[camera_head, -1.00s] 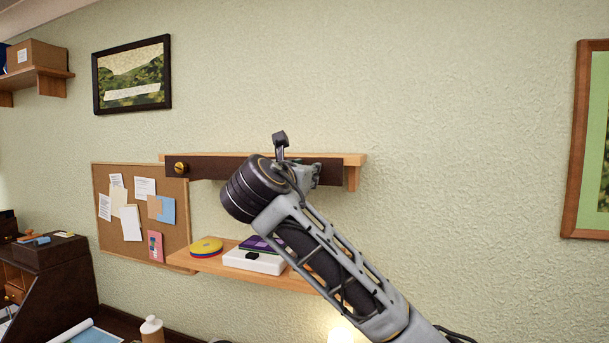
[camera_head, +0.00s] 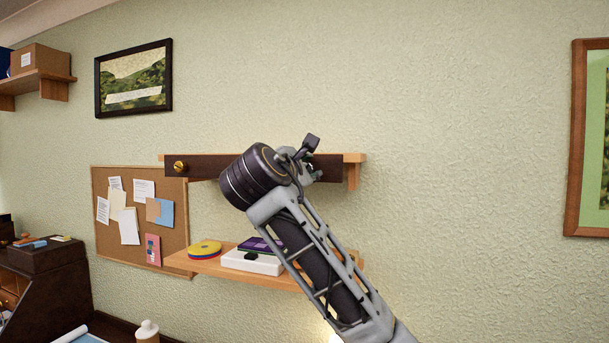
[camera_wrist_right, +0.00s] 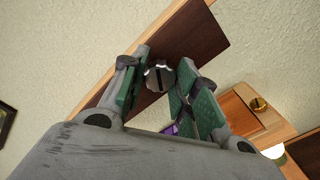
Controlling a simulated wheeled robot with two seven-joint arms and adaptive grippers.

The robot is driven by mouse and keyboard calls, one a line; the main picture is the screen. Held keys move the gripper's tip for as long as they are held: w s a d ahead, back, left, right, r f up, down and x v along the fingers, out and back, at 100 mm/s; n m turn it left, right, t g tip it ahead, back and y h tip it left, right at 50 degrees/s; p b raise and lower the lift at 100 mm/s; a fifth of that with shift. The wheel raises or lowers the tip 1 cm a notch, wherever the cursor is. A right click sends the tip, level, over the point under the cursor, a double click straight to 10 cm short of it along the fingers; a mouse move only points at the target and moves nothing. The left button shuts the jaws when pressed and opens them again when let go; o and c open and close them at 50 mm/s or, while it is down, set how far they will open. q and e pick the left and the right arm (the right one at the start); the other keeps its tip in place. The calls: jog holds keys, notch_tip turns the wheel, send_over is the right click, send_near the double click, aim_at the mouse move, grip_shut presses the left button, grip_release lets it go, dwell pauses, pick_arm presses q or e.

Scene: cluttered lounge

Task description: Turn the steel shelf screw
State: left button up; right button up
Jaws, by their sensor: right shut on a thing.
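The steel shelf screw (camera_wrist_right: 158,77) is a grey slotted round head on the dark board (camera_wrist_right: 203,38) in the right wrist view. My right gripper (camera_wrist_right: 162,68) is shut on it, with a green-padded finger on either side. The slot of the screw shows nearly upright in that view. In the head view my right gripper (camera_head: 305,165) is at the right part of the dark board (camera_head: 215,168); my wrist hides the steel screw there. A brass screw (camera_head: 180,167) is at the board's left end. My left gripper is out of view.
A lower shelf (camera_head: 205,266) holds colored discs (camera_head: 205,248), a white box (camera_head: 250,262) and a purple item (camera_head: 262,244). A pinboard (camera_head: 182,225) hangs at left. The wall right of the shelf is clear up to a framed picture (camera_head: 580,140).

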jog(key=m+b, duration=0.1)
jog(key=m, duration=0.4)
jog(key=m+b, duration=0.2)
jog(key=m, duration=0.3)
jog(key=shift+f+m, duration=0.2)
jog(key=shift+m, duration=0.1)
dwell(0.4)
jog(key=o, duration=1)
jog(key=shift+v, duration=6.05)
jog(key=shift+r, duration=0.1)
